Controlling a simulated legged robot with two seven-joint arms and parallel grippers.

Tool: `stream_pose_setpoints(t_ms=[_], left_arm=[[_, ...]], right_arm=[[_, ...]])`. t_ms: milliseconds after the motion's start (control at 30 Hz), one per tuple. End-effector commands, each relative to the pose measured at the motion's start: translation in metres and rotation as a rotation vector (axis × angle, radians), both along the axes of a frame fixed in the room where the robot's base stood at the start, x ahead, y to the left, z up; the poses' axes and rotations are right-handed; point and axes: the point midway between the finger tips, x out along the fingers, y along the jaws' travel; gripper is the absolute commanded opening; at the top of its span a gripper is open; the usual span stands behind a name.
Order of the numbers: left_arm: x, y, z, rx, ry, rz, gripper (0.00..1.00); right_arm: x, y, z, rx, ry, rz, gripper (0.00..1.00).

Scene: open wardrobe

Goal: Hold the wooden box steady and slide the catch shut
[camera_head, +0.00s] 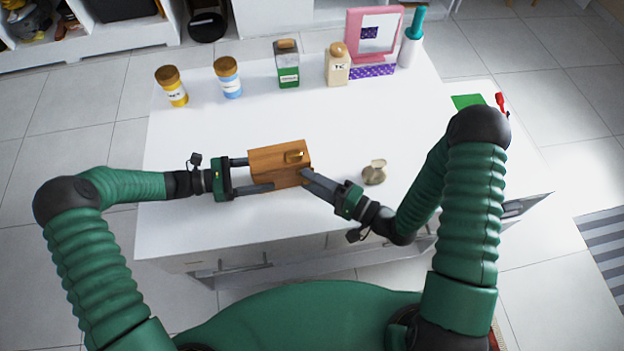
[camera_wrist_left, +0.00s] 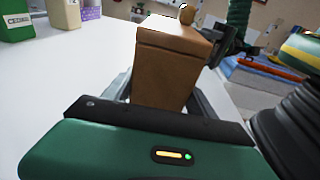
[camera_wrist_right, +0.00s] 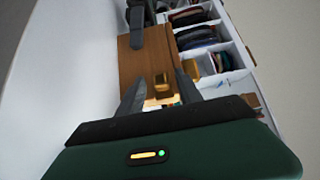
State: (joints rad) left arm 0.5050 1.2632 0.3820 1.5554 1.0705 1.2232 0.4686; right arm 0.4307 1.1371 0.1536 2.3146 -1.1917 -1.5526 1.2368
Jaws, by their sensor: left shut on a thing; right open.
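The wooden box (camera_head: 277,156) sits on the white table, near the middle. My left gripper (camera_head: 262,174) is shut on its left end, one finger along each side; in the left wrist view the box (camera_wrist_left: 168,70) stands between the fingers. My right gripper (camera_head: 308,175) is open at the box's right end. In its wrist view the fingertips (camera_wrist_right: 160,85) are around or close beside the catch; contact cannot be told.
A small beige knob-like object (camera_head: 374,172) stands right of the box, near my right gripper. Several jars and bottles (camera_head: 288,64) line the back edge, with a pink framed mirror (camera_head: 374,36). The table's left part (camera_head: 190,140) is clear.

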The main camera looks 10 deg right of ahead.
Motion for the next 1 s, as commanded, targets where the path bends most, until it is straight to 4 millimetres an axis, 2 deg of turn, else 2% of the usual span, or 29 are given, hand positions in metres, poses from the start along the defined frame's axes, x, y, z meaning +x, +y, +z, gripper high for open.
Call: stream_pose_setpoints(t_ms=[200,233,533,1000], left_arm=[[0.0001,0.0004,-0.0004,0.001,0.0,0.001,0.33],[0.0001,0.0004,-0.0004,0.001,0.0,0.001,0.33],[0.0001,0.0003,-0.0003,0.001,0.0,0.0,0.33],[0.0002,0.0002,-0.0002,0.0,0.001,0.0,0.33]], right_arm=[[0.0009,0.0004,0.0,-0.001,-0.001,-0.001,0.42],[0.0009,0.0004,-0.0001,-0.001,-0.001,-0.001,0.39],[0.0007,0.0,-0.0006,-0.002,0.001,-0.001,0.0],[0.0004,-0.0004,-0.002,-0.005,0.004,-0.002,0.0]])
